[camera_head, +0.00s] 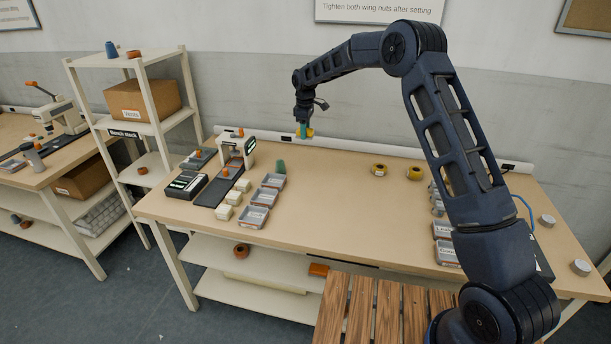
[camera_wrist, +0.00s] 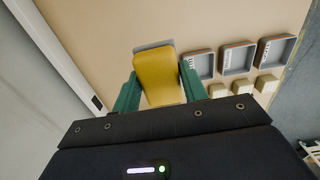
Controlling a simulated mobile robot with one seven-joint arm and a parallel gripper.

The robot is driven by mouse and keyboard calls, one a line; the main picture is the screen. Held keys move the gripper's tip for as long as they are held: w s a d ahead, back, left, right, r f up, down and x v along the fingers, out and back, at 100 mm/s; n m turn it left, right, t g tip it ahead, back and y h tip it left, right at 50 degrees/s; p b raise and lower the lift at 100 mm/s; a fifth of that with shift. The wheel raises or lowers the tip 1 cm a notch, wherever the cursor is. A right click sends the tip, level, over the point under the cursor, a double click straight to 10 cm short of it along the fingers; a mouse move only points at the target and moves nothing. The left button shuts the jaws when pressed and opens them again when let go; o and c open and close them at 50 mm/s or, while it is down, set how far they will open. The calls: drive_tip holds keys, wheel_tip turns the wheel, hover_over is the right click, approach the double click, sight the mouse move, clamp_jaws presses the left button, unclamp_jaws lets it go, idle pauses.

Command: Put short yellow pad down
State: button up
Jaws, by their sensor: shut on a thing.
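The short yellow pad (camera_wrist: 158,78) is held between the two green fingers of my gripper (camera_wrist: 160,92) in the wrist view. A grey edge shows past its far end; I cannot tell whether it belongs to the pad. In the head view my gripper (camera_head: 304,130) hangs above the back part of the bench (camera_head: 330,205), with a bit of the yellow pad (camera_head: 309,133) at the fingers. The pad appears raised off the bench top.
Three grey trays (camera_head: 264,197) stand in a row at left, beside white blocks (camera_head: 233,198). A small green piece (camera_head: 280,167) stands behind them. The bench middle is clear. A shelf rack (camera_head: 150,128) stands left.

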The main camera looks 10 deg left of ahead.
sight(305, 177)
wheel_tip(305, 177, down, 20)
drive_tip(key=shift+r, duration=0.15)
idle(0.5)
drive_tip(key=o, duration=1)
wheel_tip(305, 177, up, 12)
drive_tip(key=shift+r, duration=0.1)
